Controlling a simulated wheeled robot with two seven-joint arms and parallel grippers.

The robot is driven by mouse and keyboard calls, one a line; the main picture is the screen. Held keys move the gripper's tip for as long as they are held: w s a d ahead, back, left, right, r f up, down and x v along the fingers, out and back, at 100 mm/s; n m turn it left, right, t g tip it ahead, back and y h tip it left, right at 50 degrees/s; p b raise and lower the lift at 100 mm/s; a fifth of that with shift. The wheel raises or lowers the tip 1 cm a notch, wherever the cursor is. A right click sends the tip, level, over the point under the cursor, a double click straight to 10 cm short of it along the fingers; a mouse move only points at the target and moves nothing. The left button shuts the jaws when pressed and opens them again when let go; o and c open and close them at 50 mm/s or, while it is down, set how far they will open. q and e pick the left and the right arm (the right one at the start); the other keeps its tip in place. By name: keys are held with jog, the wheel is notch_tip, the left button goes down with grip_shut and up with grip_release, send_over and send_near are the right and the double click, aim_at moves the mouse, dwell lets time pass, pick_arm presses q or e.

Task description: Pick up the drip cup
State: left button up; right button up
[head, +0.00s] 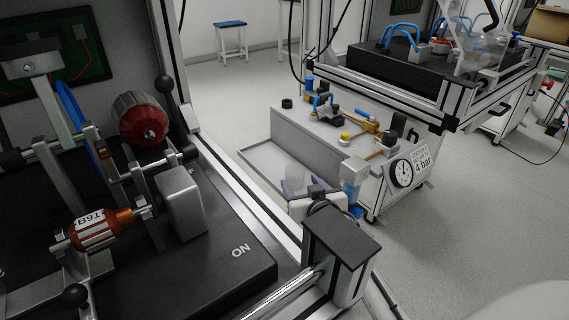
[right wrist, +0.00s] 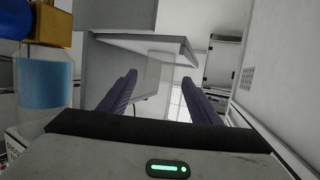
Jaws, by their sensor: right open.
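The drip cup (head: 295,174) is a small, pale, translucent cup at the tray on the near side of the grey cabinet in the head view. My right gripper (head: 305,187) has purple fingers and is right at the cup, on its near side. In the right wrist view the right gripper (right wrist: 150,95) is open, its fingers apart. A faint translucent shape shows between and beyond them; I cannot tell whether the fingers touch it. The cup's lower part is hidden by the gripper in the head view. My left gripper is not in view.
A filter bowl with blue liquid (head: 352,184) hangs beside the gripper; it also shows in the right wrist view (right wrist: 45,82). A round gauge (head: 402,173) is on the cabinet (head: 330,150). The bench with the stator (head: 142,119) fills the left. Floor is free at right.

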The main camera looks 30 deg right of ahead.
aim_at(297, 179)
jog(key=shift+o, duration=0.5)
jog(key=b+x, duration=0.1)
jog(key=x, duration=0.2)
jog(key=shift+w+d, duration=0.1)
jog(key=shift+w, duration=0.3)
jog(key=shift+w+d+f+b, duration=0.2)
jog(key=shift+w+b, duration=0.1)
jog(key=shift+w, duration=0.3)
jog(key=shift+w+d+f, duration=0.1)
jog(key=shift+w+d, duration=0.05)
jog(key=shift+w, duration=0.15)
jog(key=b+x, duration=0.2)
jog(key=x, duration=0.2)
jog(key=shift+w+d, duration=0.15)
jog(key=shift+w, duration=0.3)
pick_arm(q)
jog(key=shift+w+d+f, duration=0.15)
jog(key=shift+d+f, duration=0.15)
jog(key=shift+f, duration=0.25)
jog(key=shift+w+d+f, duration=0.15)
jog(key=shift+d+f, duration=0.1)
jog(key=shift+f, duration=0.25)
pick_arm(e)
jog(key=c, duration=1.1)
